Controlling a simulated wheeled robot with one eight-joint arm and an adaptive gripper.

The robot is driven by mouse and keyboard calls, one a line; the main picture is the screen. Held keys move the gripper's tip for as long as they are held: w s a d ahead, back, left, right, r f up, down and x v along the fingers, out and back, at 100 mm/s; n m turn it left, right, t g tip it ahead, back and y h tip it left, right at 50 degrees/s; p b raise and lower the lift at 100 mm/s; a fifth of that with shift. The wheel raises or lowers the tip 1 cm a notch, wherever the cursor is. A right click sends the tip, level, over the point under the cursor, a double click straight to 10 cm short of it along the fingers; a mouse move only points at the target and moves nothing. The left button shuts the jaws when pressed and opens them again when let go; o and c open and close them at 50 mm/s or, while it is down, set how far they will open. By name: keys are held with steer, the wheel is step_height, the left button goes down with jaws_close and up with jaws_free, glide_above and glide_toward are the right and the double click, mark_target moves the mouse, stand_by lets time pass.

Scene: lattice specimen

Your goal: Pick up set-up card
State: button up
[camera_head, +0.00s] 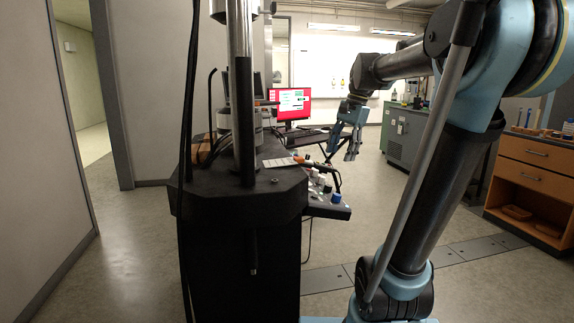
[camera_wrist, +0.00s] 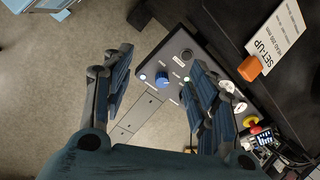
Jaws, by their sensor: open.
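The set-up card (camera_wrist: 283,42) is a white sheet with black print reading SET-UP, at the upper right of the wrist view. It lies on the black machine table. An orange piece (camera_wrist: 250,68) sits at the card's near edge. In the head view the card (camera_head: 278,162) is a small pale sheet on the table top. My gripper (camera_wrist: 152,95) is open and empty, its two fingers spread over the control panel and floor, apart from the card. In the head view my gripper (camera_head: 346,146) hangs to the right of the table.
A grey control panel (camera_wrist: 171,75) with a blue knob and several buttons juts from the table's side. A black column (camera_head: 241,95) stands on the table (camera_head: 235,188). A red-screened monitor (camera_head: 290,103) and a green cabinet (camera_head: 402,135) stand behind. Open floor lies left and right.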

steer(key=w+a+r+m+g+y, duration=0.1)
steer(key=w+a+r+m, duration=0.2)
steer(key=w+r, duration=0.3)
steer(key=w+a+r+m, duration=0.25)
steer(key=w+r, duration=0.25)
steer(key=w, duration=0.3)
steer(key=x, duration=1.7)
steer(key=shift+s+a+y, duration=0.3)
steer(key=shift+a, duration=0.2)
steer(key=shift+f, duration=0.15)
steer(key=c, duration=1)
